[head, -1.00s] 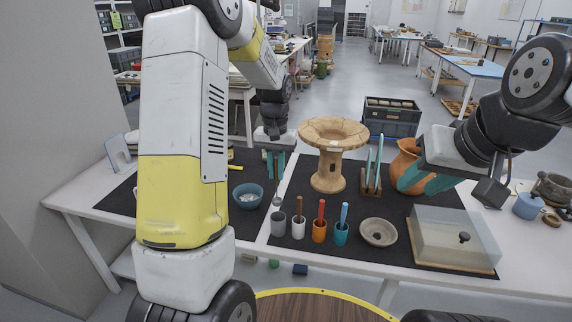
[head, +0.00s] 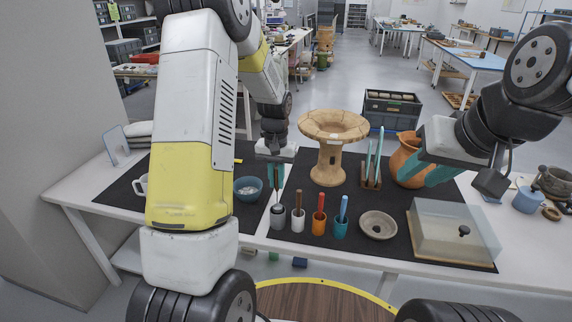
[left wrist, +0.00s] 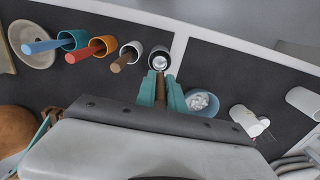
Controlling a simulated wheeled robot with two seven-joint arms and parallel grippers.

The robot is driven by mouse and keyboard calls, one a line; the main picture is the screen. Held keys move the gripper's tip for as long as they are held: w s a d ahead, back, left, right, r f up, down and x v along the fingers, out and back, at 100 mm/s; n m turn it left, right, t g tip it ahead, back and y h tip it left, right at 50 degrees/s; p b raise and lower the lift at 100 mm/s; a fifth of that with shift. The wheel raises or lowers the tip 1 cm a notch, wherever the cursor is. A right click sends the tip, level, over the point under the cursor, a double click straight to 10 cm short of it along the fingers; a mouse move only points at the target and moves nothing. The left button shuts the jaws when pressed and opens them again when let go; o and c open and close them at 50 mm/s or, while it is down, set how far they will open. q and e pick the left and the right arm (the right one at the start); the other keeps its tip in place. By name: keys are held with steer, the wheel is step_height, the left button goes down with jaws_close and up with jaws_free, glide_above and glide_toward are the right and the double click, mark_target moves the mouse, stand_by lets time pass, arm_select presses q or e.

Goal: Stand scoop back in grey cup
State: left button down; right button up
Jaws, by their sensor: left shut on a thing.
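The scoop, with a brown handle (head: 276,181) and a metal head, is upright in my left gripper (head: 275,176). The gripper's teal fingers are shut on the handle, above the grey cup (head: 277,220). In the left wrist view the handle (left wrist: 160,89) runs between the fingers and the metal head (left wrist: 159,63) lies within the outline of the grey cup's mouth (left wrist: 152,51). The head's lower end is at or inside the cup; how deep I cannot tell. My right gripper (head: 428,172) is open and empty, in front of the orange jug.
White (head: 298,224), orange (head: 319,227) and blue (head: 340,230) cups holding tools stand in a row right of the grey cup. A blue bowl (head: 247,192) is behind left. A stone dish (head: 378,225) and clear-covered box (head: 452,233) are right. A clay stand (head: 329,160) is behind.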

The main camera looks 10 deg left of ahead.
mark_target(277, 191)
arm_select(q)
steer(key=shift+f, duration=2.55)
steer(key=c, duration=1.3)
jaws_free()
steer(key=shift+c, duration=0.2)
step_height(277, 191, up, 7)
steer(key=shift+f, duration=0.15)
steer(key=shift+r, duration=0.5)
